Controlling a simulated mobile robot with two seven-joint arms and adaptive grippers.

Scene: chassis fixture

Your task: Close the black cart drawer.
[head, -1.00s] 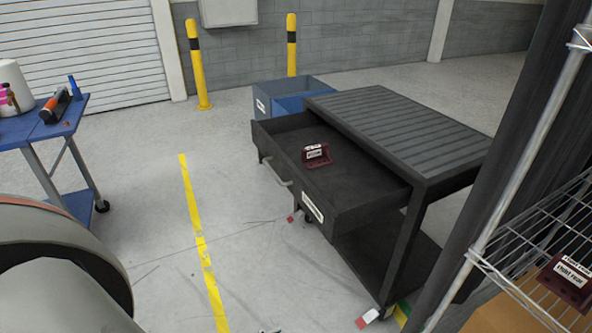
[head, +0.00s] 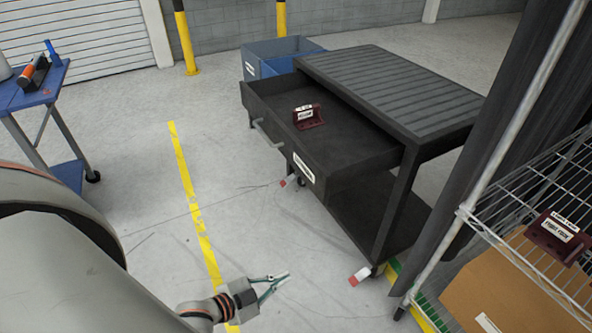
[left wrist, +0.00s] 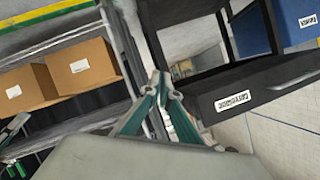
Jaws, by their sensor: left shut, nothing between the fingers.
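The black cart (head: 395,85) stands in the middle right of the head view, with a ribbed grey top. Its black drawer (head: 350,165) is pulled well out toward the left. The drawer has a grey handle (head: 268,134) and a white front-side label. A dark red bracket (head: 307,117) with a white label lies inside it. My left gripper (head: 278,279) is shut and empty, low over the floor in front of the drawer and apart from it. In the left wrist view its fingertips (left wrist: 161,84) meet, with the drawer's labelled face (left wrist: 265,90) to the right. I cannot make out my right gripper.
A wire rack (head: 520,200) with a cardboard box (head: 515,280) and a red labelled part (head: 553,238) stands at right. A blue bin (head: 262,68) stands behind the drawer. A blue trolley (head: 40,92) is at left. Floor between is clear.

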